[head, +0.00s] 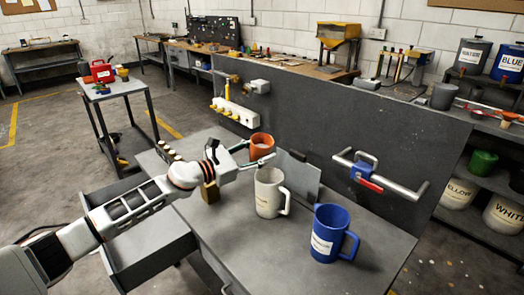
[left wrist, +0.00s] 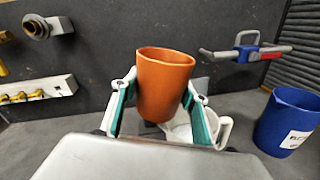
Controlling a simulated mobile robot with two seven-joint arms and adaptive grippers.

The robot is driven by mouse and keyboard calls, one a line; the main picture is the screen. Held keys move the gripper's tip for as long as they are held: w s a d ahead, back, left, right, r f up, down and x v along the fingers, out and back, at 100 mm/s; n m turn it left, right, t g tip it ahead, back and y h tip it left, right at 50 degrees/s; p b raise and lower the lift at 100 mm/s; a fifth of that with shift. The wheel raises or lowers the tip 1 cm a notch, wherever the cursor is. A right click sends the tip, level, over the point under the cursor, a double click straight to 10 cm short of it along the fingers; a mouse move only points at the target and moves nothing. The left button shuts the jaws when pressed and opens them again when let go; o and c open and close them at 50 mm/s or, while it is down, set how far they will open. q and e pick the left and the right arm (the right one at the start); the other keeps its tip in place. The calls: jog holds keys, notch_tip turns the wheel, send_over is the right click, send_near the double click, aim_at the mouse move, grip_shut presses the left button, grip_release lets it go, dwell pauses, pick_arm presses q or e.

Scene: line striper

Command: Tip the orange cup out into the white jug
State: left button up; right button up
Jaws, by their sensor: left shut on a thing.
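The orange cup (head: 262,144) is held between the fingers of my left gripper (head: 254,154), near the back of the grey worktop. In the left wrist view the cup (left wrist: 163,85) looks close to upright, with slight tilt, between the two green-padded fingers. Its contents cannot be made out. The white jug (head: 269,194) stands upright on the worktop, just in front of the cup in the head view, handle to the right. In the left wrist view the jug (left wrist: 224,130) is partly hidden behind the cup and a finger. My right gripper is not in view.
A blue jug (head: 331,236) stands on the worktop right of the white jug. A dark upright panel (head: 340,135) closes the back, with a bar handle and blue clamp (head: 364,168). A small brass-coloured block (head: 210,192) sits by my left wrist. The worktop front is clear.

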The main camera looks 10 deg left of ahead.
pick_arm(q)
jog(key=shift+w, duration=0.15)
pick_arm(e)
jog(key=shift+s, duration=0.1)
pick_arm(q)
jog(key=shift+m, duration=0.3)
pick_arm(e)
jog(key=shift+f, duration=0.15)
pick_arm(q)
jog(key=shift+w+f+m+b, duration=0.1)
jog(key=shift+f+m+b, duration=0.05)
jog(key=shift+m+b, duration=0.35)
jog(key=shift+w+a+m+b, duration=0.1)
jog(key=shift+a+m+b, duration=0.15)
jog(key=shift+m+b, duration=0.4)
jog(key=shift+w+m+b, duration=0.1)
jog(key=shift+m+b, duration=0.2)
jog(key=shift+m, duration=0.75)
jog(key=shift+a+f+m+b, duration=0.15)
jog(key=shift+m+b, duration=0.55)
jog(key=shift+m, duration=0.4)
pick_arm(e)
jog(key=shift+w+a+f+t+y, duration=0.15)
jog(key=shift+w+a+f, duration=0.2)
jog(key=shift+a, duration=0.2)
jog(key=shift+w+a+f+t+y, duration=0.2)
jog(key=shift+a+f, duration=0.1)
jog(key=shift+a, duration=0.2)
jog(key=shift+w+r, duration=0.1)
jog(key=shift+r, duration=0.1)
